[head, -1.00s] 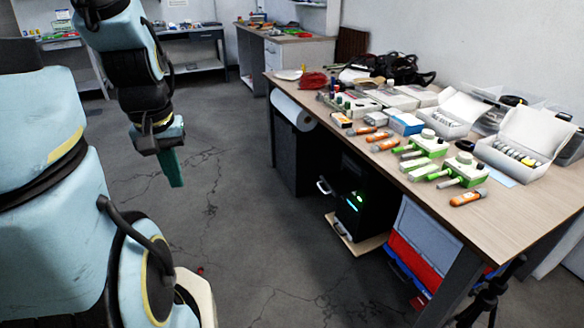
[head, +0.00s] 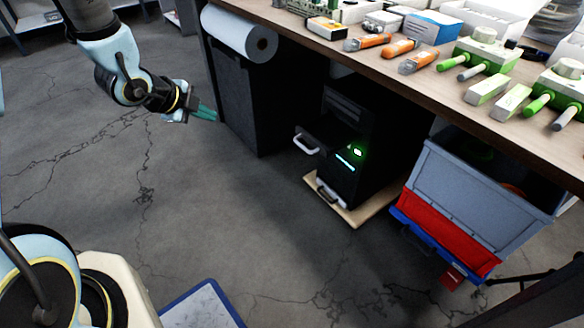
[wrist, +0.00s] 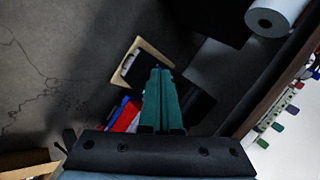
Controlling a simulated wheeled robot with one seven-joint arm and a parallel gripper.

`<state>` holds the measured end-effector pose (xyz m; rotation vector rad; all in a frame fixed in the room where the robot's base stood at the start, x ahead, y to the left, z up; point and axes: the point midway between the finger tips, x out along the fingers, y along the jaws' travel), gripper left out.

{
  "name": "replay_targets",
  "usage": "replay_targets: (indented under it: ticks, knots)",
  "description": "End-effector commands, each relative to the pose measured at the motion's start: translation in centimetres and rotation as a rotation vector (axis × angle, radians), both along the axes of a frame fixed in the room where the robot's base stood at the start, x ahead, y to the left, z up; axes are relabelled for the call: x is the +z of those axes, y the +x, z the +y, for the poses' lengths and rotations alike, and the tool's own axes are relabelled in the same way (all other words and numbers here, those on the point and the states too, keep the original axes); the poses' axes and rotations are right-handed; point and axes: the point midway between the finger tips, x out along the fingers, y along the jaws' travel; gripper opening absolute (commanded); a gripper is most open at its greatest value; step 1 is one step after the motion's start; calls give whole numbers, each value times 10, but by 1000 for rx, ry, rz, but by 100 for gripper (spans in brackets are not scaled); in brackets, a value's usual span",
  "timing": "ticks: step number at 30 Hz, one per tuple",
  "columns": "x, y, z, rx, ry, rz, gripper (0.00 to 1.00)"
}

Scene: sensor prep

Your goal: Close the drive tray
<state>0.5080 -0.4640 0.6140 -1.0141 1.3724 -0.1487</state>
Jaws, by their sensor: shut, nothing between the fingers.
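A black computer tower (head: 358,125) with a green light and a cyan light stands on a light wooden board under the table. A dark drive tray (head: 321,137) with a silver handle (head: 306,144) sticks out from the tower's front, so it is open. A second silver handle (head: 325,190) sits low on the front. My gripper (head: 209,113), with green fingers, is left of the tray, in the air and apart from it. In the wrist view its fingers (wrist: 161,76) are together and empty. The tower is dark there, and I cannot make out the tray.
The table (head: 400,78) overhangs the tower. A dark cabinet (head: 238,100) and a white paper roll (head: 240,36) are left of it. A grey bin (head: 480,190) and red bin (head: 440,230) stand to the right.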

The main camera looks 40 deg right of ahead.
Motion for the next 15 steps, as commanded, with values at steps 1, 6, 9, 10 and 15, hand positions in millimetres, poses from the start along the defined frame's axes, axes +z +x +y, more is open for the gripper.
replay_targets:
  ticks: [1,6,9,10,15]
  knots:
    - [-36,-17,-20,-128,-15,-34,0]
    - [-71,-62,-59,-436,-80,-128,0]
    - [-79,-77,-69,-528,-106,-157,0]
    - [-80,-80,-71,-544,-111,-161,0]
    - [-88,-85,-83,-573,-120,-171,0]
